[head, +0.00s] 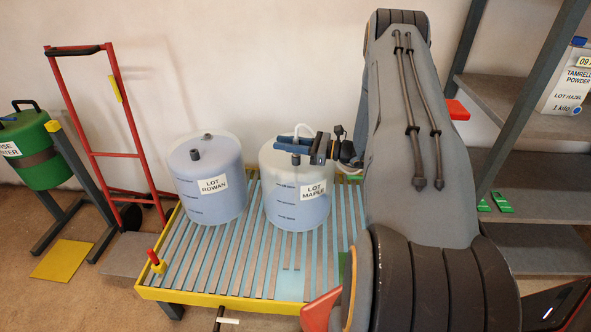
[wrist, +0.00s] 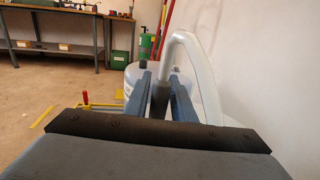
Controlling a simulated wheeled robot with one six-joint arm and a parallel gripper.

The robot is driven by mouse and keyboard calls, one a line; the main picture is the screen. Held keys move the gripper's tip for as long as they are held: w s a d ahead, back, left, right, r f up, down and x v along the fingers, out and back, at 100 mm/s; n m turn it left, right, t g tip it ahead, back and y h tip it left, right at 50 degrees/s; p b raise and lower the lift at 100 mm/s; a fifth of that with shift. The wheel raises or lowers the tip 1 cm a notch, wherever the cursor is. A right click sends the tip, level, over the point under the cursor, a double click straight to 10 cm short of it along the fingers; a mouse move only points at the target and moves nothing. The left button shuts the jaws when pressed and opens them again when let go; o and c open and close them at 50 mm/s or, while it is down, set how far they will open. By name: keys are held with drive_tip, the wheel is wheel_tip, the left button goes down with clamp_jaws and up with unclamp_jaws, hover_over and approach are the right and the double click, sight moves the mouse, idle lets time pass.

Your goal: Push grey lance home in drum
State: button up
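The LOT MAPLE drum (head: 283,212) is a translucent white drum with bluish contents, standing upright on the slatted platform. My gripper (head: 298,145) is over its top, with blue fingers close to the lid. In the wrist view the fingers (wrist: 160,98) sit on either side of the dark grey lance (wrist: 158,103), seemingly shut on it. A pale hose (wrist: 187,50) arches up from the lance and bends right. In the head view a short dark piece of the lance (head: 296,160) shows below the fingers at the lid. How deep the lance goes is hidden.
The LOT ROWAN drum (head: 207,165) with a dark cap stands left on the same yellow-edged platform (head: 190,292). A red hand truck (head: 105,130) and a green drum (head: 35,150) on a stand are farther left. Shelving (head: 520,160) is on the right. A workbench (wrist: 65,45) stands far back.

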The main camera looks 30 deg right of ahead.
clamp_jaws()
drive_tip(key=shift+r, duration=0.1)
